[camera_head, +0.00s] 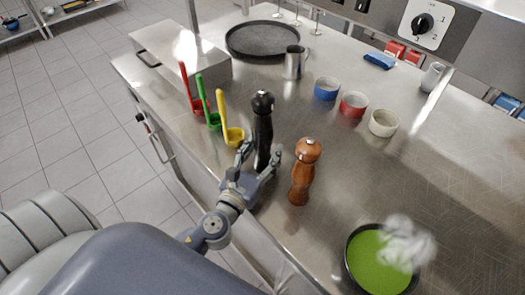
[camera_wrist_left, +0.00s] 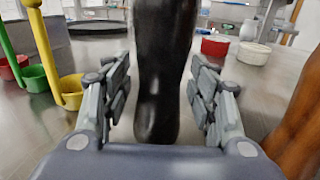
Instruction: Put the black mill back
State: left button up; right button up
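The black mill (camera_head: 263,128) stands upright on the steel counter, between the coloured scoops and the brown mill. My left gripper (camera_head: 260,160) is around its lower part, with a finger on each side. In the left wrist view the black mill (camera_wrist_left: 162,75) rises between the open fingers of the left gripper (camera_wrist_left: 160,95). A gap shows between the mill and the fingers on both sides there. My right gripper is not in view.
A brown wooden mill (camera_head: 303,172) stands close on the right. Red, green and yellow scoops (camera_head: 233,135) stand on the left. A steaming pan of green soup (camera_head: 375,265) is at the front right. Blue, red and white bowls (camera_head: 354,104) and a metal jug (camera_head: 294,62) are behind.

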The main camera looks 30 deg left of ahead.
pick_arm(q)
jog(key=shift+r, duration=0.2)
jog(key=shift+s+f, duration=0.2)
jog(key=shift+s, duration=0.15)
jog(key=s+b, duration=0.1)
jog(key=s, duration=0.2)
jog(key=s+b, duration=0.2)
jog(key=s, duration=0.2)
jog(key=s+b, duration=0.1)
jog(key=s, duration=0.2)
jog(key=shift+s+d, duration=0.2)
jog(key=shift+d, duration=0.1)
jog(key=shift+s+r+b, duration=0.15)
jog(key=shift+s+b, duration=0.15)
jog(key=shift+s, duration=0.15)
